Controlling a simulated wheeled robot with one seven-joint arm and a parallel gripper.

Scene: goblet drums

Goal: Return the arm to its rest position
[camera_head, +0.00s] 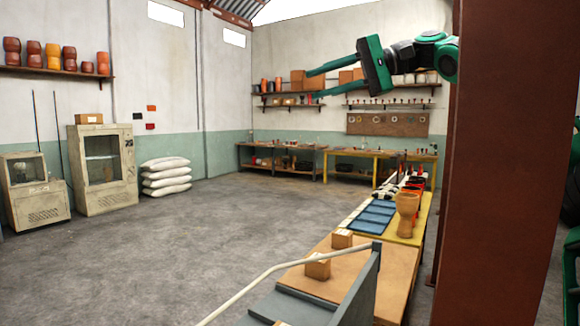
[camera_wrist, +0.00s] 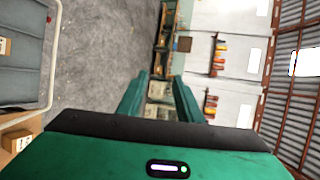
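My green and black gripper (camera_head: 311,85) is raised high in the upper right of the head view, with its fingers pointing left. The two fingers are apart with nothing between them. In the wrist view the gripper (camera_wrist: 159,78) also shows both fingers spread and empty, with the floor and far shelving beyond. My arm is partly hidden behind the pillar in the head view. A goblet drum (camera_head: 407,208) stands on the yellow table (camera_head: 417,234), well below the gripper and apart from it.
A red-brown pillar (camera_head: 505,170) stands at right. A wooden bench (camera_head: 390,262) with small cardboard boxes (camera_head: 318,266) and a grey cart with a pale handrail (camera_head: 290,264) are in front. Cabinets (camera_head: 103,170) and white sacks (camera_head: 166,176) stand left. The middle floor is clear.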

